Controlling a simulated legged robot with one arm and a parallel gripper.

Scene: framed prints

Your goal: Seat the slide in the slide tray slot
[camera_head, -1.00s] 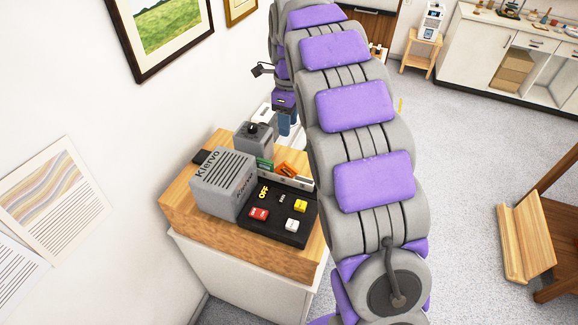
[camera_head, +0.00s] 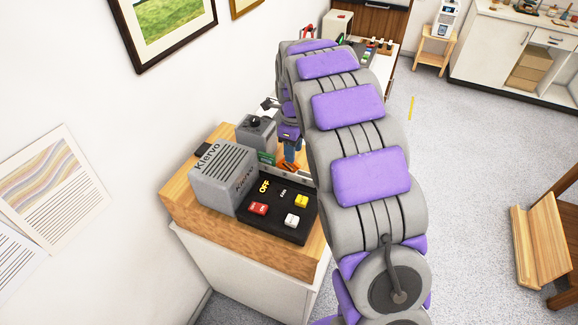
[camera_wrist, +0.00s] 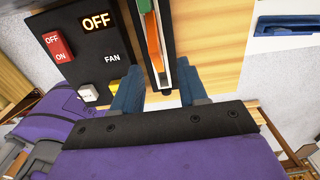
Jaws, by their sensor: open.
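The tray (camera_wrist: 168,30) is a narrow, pale-edged channel at the upper middle of the wrist view. An orange piece (camera_wrist: 154,50) and a green piece (camera_wrist: 145,5) show along it; which one is the slide I cannot tell. My gripper (camera_wrist: 160,92) is open, with one blue finger on each side of the tray's near end and the orange piece. No firm hold is visible. In the head view, my gripper (camera_head: 291,162) is low at the orange piece (camera_head: 287,167), and the green piece (camera_head: 267,157) is just left. My arm hides part of the tray.
A grey Klervo projector (camera_head: 222,180) and a black control panel (camera_head: 278,208) with OFF, FAN and coloured switches stand beside the tray on a wooden top (camera_head: 180,205). A grey box with a knob (camera_head: 256,133) is behind. The wall is close on the left.

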